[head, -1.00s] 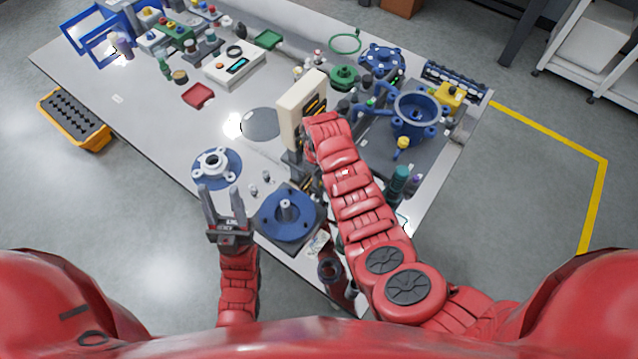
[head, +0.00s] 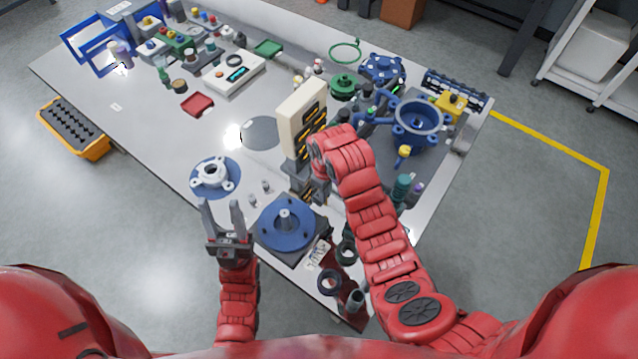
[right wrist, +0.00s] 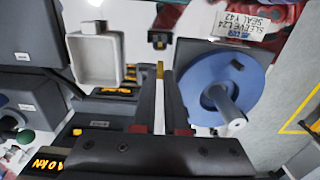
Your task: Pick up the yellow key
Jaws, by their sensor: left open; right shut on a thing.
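In the right wrist view the yellow key (right wrist: 160,68) is a narrow yellow piece between the tips of my right gripper (right wrist: 160,78), which is shut on it. Only a small part of the key shows. In the head view my right gripper (head: 318,190) is low beside the cream upright panel (head: 297,125), largely behind my red wrist, and I cannot make out the key there. My left gripper (head: 224,220) is open and empty, left of the blue disc with a central post (head: 287,222).
The blue disc and post (right wrist: 212,90) are close right of my right gripper in the wrist view. A cream bin (right wrist: 94,62) is to its left. A blue-based white flange (head: 213,175) lies beyond my left gripper. A blue bowl-shaped housing (head: 418,118) stands right.

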